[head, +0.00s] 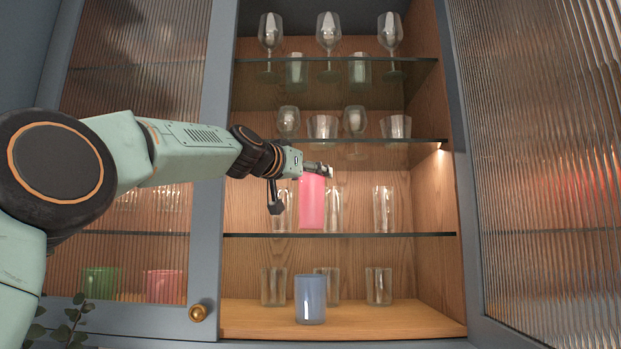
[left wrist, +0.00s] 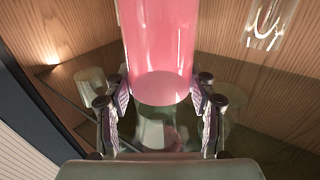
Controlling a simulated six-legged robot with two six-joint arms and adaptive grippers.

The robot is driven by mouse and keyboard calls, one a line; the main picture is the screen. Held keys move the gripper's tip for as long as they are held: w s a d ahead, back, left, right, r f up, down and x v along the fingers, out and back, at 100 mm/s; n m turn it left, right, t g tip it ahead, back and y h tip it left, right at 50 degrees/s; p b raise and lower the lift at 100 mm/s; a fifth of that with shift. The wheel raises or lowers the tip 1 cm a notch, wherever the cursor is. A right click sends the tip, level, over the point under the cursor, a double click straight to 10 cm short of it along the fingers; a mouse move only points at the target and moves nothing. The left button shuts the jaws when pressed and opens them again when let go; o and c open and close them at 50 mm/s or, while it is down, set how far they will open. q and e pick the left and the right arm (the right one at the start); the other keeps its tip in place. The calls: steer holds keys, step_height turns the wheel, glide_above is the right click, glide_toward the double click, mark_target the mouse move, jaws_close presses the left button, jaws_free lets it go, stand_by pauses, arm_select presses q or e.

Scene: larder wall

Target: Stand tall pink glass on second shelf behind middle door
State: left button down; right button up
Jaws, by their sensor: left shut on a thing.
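The tall pink glass (head: 312,203) is upright inside the open middle compartment, with its base close to the glass shelf (head: 420,235) just above the cabinet floor. I cannot tell whether it touches that shelf. My left gripper (head: 322,173) reaches in from the left and is shut on the glass near its top. In the left wrist view the pink glass (left wrist: 160,45) is between the two fingers of the left gripper (left wrist: 161,103). My right gripper is not in view.
Clear glasses (head: 383,209) stand on the same shelf, close beside and behind the pink one. A blue glass (head: 310,299) stands on the wooden floor (head: 410,321). Another glass shelf (head: 420,141) is just above my gripper. A reeded door (head: 545,150) fills the right side.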

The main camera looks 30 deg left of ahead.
arm_select(q)
steer(key=shift+f, duration=0.2)
steer(key=shift+w+a+f, duration=0.15)
steer(key=shift+w+f, duration=0.05)
steer(key=shift+w, duration=0.15)
steer(key=c, duration=0.9)
jaws_free()
steer(key=shift+f, duration=0.1)
steer(key=o, duration=0.4)
steer(key=shift+s+r, duration=0.25)
steer(key=shift+s, duration=0.15)
steer(key=shift+o, duration=0.2)
steer(key=shift+w+f, duration=0.15)
steer(key=shift+w, duration=0.1)
steer(key=shift+s, duration=0.2)
steer(key=s+b, duration=1.1)
steer(key=b, duration=0.3)
steer(key=shift+s, duration=0.15)
